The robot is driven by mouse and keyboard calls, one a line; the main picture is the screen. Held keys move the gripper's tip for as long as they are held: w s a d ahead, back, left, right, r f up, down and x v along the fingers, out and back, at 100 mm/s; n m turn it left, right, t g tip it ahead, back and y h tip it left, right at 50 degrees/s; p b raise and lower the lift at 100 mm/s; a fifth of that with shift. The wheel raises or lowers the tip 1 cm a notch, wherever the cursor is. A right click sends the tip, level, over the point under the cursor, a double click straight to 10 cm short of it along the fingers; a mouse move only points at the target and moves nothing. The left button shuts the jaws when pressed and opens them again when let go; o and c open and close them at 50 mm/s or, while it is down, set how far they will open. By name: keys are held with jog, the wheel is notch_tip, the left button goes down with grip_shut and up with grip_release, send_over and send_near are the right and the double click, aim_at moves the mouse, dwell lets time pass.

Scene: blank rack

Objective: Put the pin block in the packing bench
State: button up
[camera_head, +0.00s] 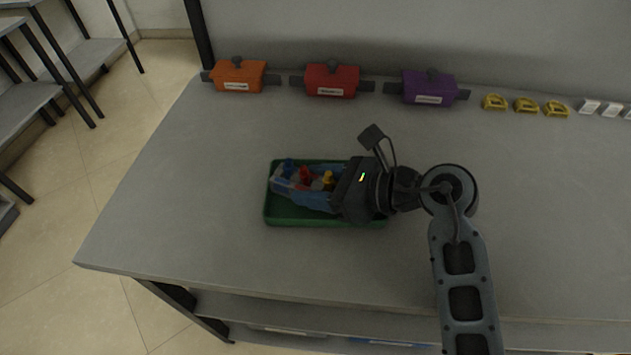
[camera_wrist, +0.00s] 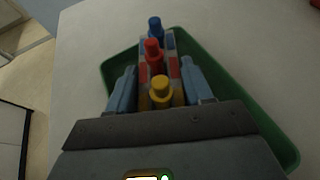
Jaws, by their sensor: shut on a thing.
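The pin block (camera_wrist: 171,67) is a block with blue, red and yellow pins standing in a row on it. My gripper (camera_head: 304,184) is shut on it, with one bluish finger on each side; the gripper also shows in the wrist view (camera_wrist: 160,88). In the head view the red pin of the pin block (camera_head: 305,173) shows between the fingers. The block is over the green tray (camera_head: 300,216), and I cannot tell whether it touches the tray's floor. The tray lies on the grey packing bench (camera_head: 190,190).
Orange (camera_head: 238,76), red (camera_head: 332,80) and purple (camera_head: 429,88) boxes with side handles stand along the back. Yellow pieces (camera_head: 526,105) and small white blocks (camera_head: 589,106) lie at the back right. The bench left of the tray is clear.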

jog(key=shift+f, duration=0.1)
jog(key=o, duration=0.6)
jog(key=shift+f, duration=0.1)
jog(key=shift+c, duration=0.2)
jog(key=o, duration=0.5)
jog(key=shift+c, duration=0.2)
jog(key=shift+d+r, duration=0.1)
jog(key=shift+r, duration=0.15)
jog(key=b+v, duration=0.1)
jog(key=v, duration=1)
jog(key=shift+s+d+r, duration=0.1)
jog(key=shift+s+d, duration=0.1)
jog(key=shift+d, duration=0.2)
jog(key=shift+s, duration=0.1)
